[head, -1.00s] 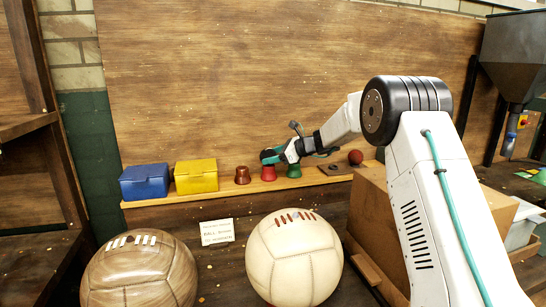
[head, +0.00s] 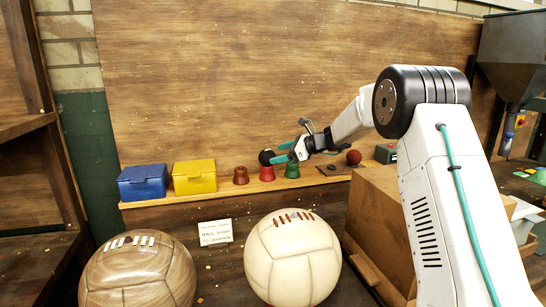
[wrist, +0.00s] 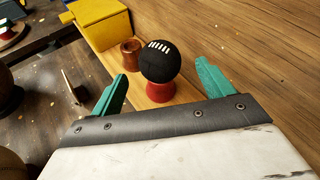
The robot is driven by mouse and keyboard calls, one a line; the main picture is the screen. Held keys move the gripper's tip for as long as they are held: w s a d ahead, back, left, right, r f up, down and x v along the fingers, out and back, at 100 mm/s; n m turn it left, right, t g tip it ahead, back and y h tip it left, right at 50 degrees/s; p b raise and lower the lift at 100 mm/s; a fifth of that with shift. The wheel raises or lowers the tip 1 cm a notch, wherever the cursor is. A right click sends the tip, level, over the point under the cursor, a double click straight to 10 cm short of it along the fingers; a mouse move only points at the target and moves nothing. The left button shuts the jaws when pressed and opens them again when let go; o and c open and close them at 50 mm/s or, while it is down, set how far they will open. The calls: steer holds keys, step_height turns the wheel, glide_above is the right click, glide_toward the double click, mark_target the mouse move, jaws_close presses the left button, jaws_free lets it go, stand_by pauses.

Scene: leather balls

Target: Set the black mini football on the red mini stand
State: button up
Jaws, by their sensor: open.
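The black mini football (head: 265,157) rests on top of the red mini stand (head: 267,174) on the wooden shelf. In the wrist view the black ball (wrist: 160,60), with white lacing, sits upright on the red stand (wrist: 168,98). My gripper (head: 281,152) is open, with teal fingers. In the wrist view the gripper (wrist: 160,85) has its fingers spread wide on either side, apart from the ball, which stands a little beyond the fingertips.
A brown stand (head: 241,175) is left of the red one, and a green stand (head: 292,171) is right. A yellow box (head: 194,177) and blue box (head: 144,183) stand further left. A dark red ball (head: 354,157) sits to the right. Large balls stand in front.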

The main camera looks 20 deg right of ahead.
steer(key=v, duration=0.8)
steer(key=s+a+r+n+g+h, duration=0.25)
steer(key=s+a+n, duration=0.3)
steer(key=s, duration=0.65)
steer(key=s+a+r+n+g+h, duration=0.1)
steer(key=s+a+r+n+g, duration=0.35)
steer(key=s, duration=0.85)
steer(key=s+f+n+h, duration=0.1)
steer(key=s+n, duration=0.1)
steer(key=s, duration=0.2)
steer(key=s+a+f+n, duration=0.1)
steer(key=s+n, duration=0.1)
steer(key=s, duration=0.3)
steer(key=s+a+f+n+h, duration=0.1)
steer(key=s+n, duration=0.1)
steer(key=s, duration=0.3)
steer(key=shift+s+h, duration=0.25)
steer(key=shift+h, duration=0.1)
steer(key=s+d+f+n+h, duration=0.2)
steer(key=s+f+n, duration=0.1)
steer(key=s, duration=0.5)
steer(key=s+d+f+n+h, duration=0.2)
steer(key=s+f+n, duration=0.1)
steer(key=s, duration=0.4)
steer(key=shift+s+d+n+h, duration=0.3)
steer(key=shift+s+d+n, duration=0.1)
steer(key=shift+n, duration=0.2)
